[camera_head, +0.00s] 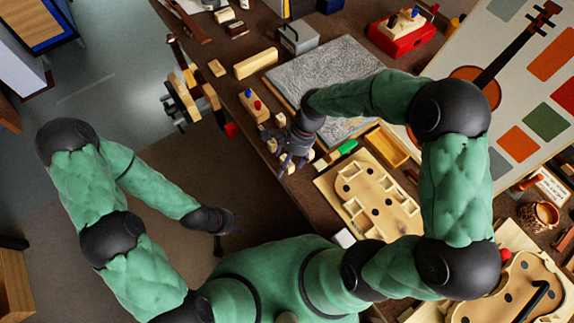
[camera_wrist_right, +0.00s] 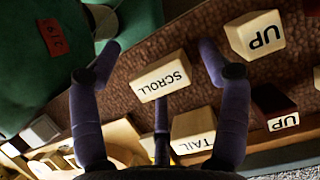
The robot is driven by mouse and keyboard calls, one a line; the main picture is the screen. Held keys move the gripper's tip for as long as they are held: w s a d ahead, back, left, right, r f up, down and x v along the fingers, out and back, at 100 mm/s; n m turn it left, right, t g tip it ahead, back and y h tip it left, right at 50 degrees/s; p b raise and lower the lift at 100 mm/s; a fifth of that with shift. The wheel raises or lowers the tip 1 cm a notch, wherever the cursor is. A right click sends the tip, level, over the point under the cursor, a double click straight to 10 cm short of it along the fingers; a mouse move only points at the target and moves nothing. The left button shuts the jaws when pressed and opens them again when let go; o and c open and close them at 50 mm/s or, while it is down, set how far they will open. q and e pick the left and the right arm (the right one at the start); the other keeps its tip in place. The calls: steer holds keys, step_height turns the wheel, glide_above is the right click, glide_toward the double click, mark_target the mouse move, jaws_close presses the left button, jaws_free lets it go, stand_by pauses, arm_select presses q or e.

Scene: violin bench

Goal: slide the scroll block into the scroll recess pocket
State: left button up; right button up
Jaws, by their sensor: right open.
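The scroll block (camera_wrist_right: 160,78), pale wood with SCROLL on its face, lies on the brown bench in the right wrist view. My right gripper (camera_wrist_right: 158,58) is open, with its dark fingers on either side of the block and apart from it. In the head view my right gripper (camera_head: 293,150) is over the bench edge among small pale blocks; which one is SCROLL cannot be told. A pale wooden board with cut-out pockets (camera_head: 374,203) lies to its right; its scroll recess cannot be singled out. My left gripper (camera_head: 219,246) hangs off the bench, its jaws unclear.
A TAIL block (camera_wrist_right: 194,130) and an UP block (camera_wrist_right: 255,36) lie near the scroll block. A grey textured slab (camera_head: 325,75), a green piece (camera_head: 347,146) and a yellow wooden tray (camera_head: 386,148) are close to my right arm. A violin body (camera_head: 520,285) lies at lower right.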

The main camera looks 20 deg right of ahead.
steer(key=c, duration=1.4)
steer(key=shift+o, duration=0.2)
steer(key=shift+r, duration=0.1)
